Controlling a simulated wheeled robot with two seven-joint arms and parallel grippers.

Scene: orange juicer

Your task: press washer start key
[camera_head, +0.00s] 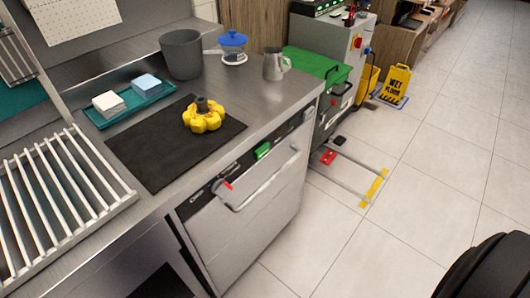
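The washer (250,222) is a steel front-loading unit under the metal counter. Its door is shut, with a bar handle (264,188) across the upper front. A dark control strip (238,170) runs along its top edge. I cannot read which one is marked start. Neither of my grippers is in view.
On the counter, a yellow flower-shaped knob (204,116) sits on a black mat (165,155). A grey pot (181,55), a blue-lidded jar (233,47) and a metal jug (274,65) stand behind. Tiled floor (335,235) before the washer is open. A yellow wet-floor sign (396,84) stands farther back.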

